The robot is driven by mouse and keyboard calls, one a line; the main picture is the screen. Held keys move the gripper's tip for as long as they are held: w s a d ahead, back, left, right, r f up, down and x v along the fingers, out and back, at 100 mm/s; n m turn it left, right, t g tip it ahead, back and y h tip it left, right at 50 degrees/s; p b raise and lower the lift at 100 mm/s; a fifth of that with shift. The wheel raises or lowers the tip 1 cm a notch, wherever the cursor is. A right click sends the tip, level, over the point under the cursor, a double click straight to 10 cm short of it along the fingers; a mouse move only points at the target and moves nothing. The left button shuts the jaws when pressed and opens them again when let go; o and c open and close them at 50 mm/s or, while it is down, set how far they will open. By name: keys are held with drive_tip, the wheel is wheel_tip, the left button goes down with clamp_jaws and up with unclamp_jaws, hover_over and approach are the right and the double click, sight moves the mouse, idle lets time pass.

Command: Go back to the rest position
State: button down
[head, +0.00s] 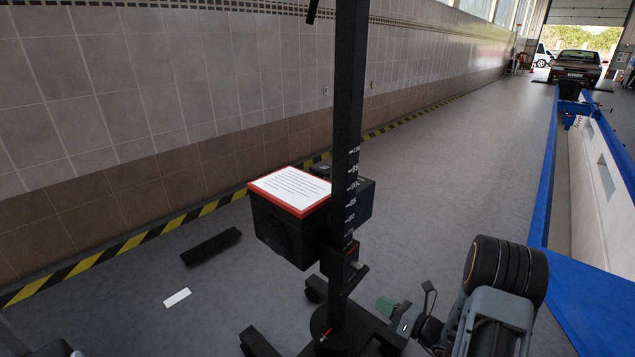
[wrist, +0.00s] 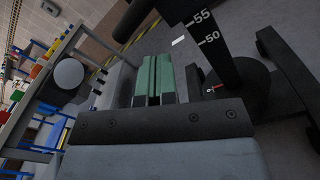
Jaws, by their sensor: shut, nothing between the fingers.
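My gripper (head: 387,306) shows at the lower right of the head view, its green fingertips pointing left, a little right of the black post. In the wrist view its green fingers (wrist: 153,80) lie side by side, shut and empty. The black post (head: 345,150) with white scale marks stands upright on a dark wheeled base (head: 335,328). A black box (head: 290,232) with a red-edged white panel is at the post. In the wrist view the post (wrist: 205,30) and its round base (wrist: 238,92) are to the right of the fingers, apart from them.
A dark bar (head: 210,246) and a white strip (head: 177,297) lie on the floor. A tiled wall (head: 150,80) runs along the left. A blue-edged pit (head: 545,190) is on the right. A rack (wrist: 65,45) shows left in the wrist view.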

drive_tip(key=s+a+r+n+g+p, duration=0.3)
drive_tip(key=a+r+n+g+p, duration=0.1)
drive_tip(key=r+n, duration=0.25)
drive_tip(key=s+a+r+n+g+h+p, duration=0.1)
drive_tip(key=s+a+r+n+g+p, duration=0.3)
drive_tip(key=r, duration=0.4)
drive_tip(key=s+a+r+n+g+p, duration=0.3)
drive_tip(key=r+n+g+p, duration=0.15)
drive_tip(key=r+n, duration=0.3)
drive_tip(key=s+d+r+n+t+h+p, duration=0.1)
drive_tip(key=r+n+h+p, duration=0.4)
drive_tip(key=r, duration=0.5)
drive_tip(key=s+d+r+n+t+h+p, duration=0.2)
drive_tip(key=r+n+h+p, duration=0.4)
drive_tip(key=r+n, duration=0.4)
drive_tip(key=s+d+p, duration=0.1)
drive_tip(key=s, duration=0.1)
drive_tip(key=shift+s+d+h, duration=0.15)
drive_tip(key=shift+s+h, duration=0.15)
drive_tip(key=shift+s, duration=0.1)
